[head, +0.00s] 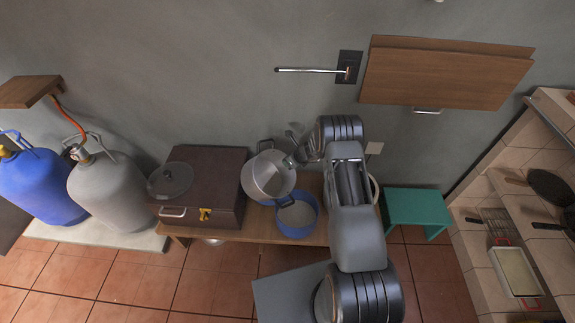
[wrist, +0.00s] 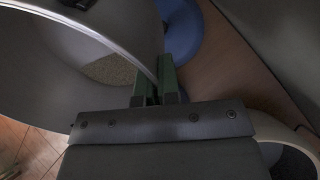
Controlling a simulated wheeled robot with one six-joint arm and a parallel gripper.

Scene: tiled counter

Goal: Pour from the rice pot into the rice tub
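The rice pot (head: 257,184) is a silvery pot above the wooden bench, just behind and left of the rice tub; it looks tilted. The rice tub (head: 296,233) is a round blue tub with pale grey contents visible inside; its blue side shows in the wrist view (wrist: 182,30). My gripper (head: 291,162) is at the pot's right rim. In the wrist view its green fingers (wrist: 156,84) straddle the pot's rim and are shut on it. Grainy brownish contents show inside the pot. I cannot tell whether the pot touches the bench.
A dark brown box (head: 212,165) with a grey lid (head: 170,180) on it stands left of the pot. A white-rimmed round vessel (head: 374,188) is partly hidden behind my arm. A green stool (head: 415,208) stands right of the bench. Gas cylinders stand far left.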

